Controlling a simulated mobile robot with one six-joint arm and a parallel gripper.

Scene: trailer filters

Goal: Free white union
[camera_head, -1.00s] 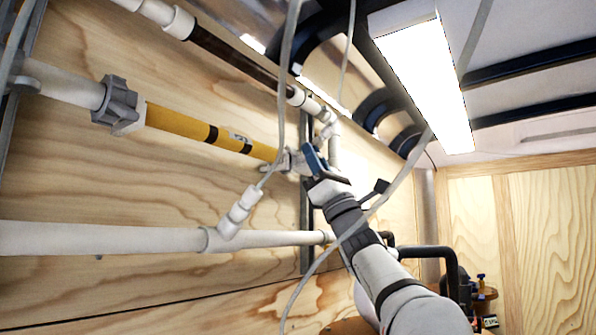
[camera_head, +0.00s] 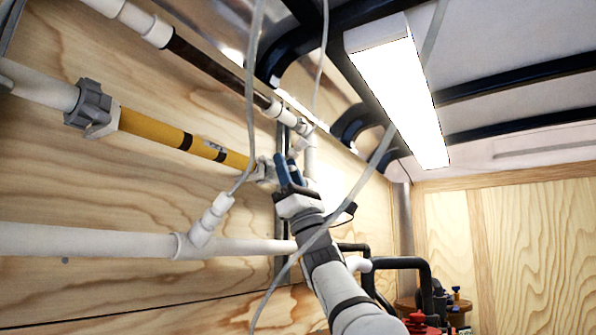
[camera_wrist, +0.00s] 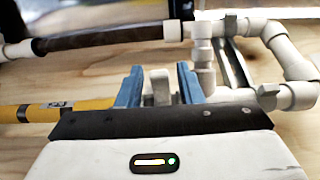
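A white union (camera_head: 266,170) sits at the right end of the yellow filter tube (camera_head: 185,139) on the plywood wall. In the wrist view, a white fitting (camera_wrist: 161,88), seemingly this union, shows between the two blue fingers of my gripper (camera_wrist: 160,85). The fingers stand apart with gaps beside the fitting; I cannot tell how deep it lies between them. In the head view my gripper (camera_head: 287,168) is beside the union's right side, its fingers partly overlapping.
A dark brown tube (camera_head: 205,65) runs above the yellow one. A white pipe (camera_head: 100,241) runs below, with a tee. Thin grey cables hang in front of the wall and across my arm. White elbows (camera_wrist: 292,66) lie right of my gripper. A bright lamp (camera_head: 400,90) hangs overhead.

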